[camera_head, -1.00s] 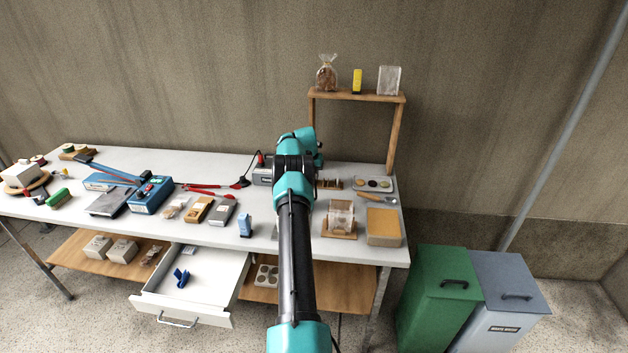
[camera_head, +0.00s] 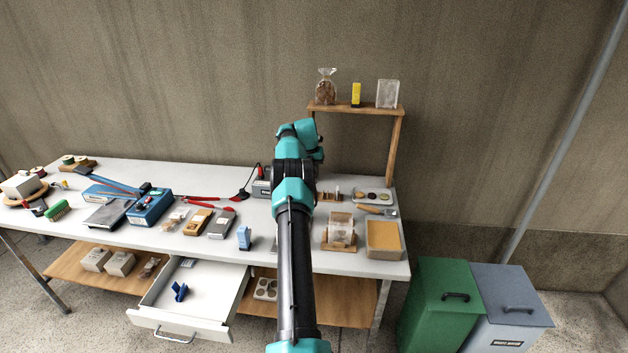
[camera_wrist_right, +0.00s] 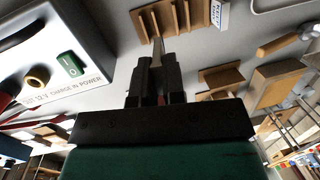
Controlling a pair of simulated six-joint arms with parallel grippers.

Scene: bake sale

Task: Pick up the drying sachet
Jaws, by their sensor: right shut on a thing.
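My right gripper (camera_wrist_right: 158,72) points at the white table top beside a slotted wooden rack (camera_wrist_right: 180,20). Its fingers are shut on a thin, flat thing (camera_wrist_right: 157,46) seen edge-on. Its face is hidden, so I cannot tell from its look whether it is the drying sachet. A small white packet with blue print (camera_wrist_right: 219,12) stands at the right end of the rack, apart from the fingers. In the head view the rack (camera_head: 331,195) shows just right of my arm, which hides the gripper. My left gripper is in neither view.
A grey powered device (camera_wrist_right: 50,60) stands left of the gripper in the wrist view. A small wooden stand (camera_head: 339,243) and an open-topped box (camera_head: 384,239) lie to the right. A drawer (camera_head: 190,298) hangs open at the front. A raised shelf (camera_head: 357,108) stands behind.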

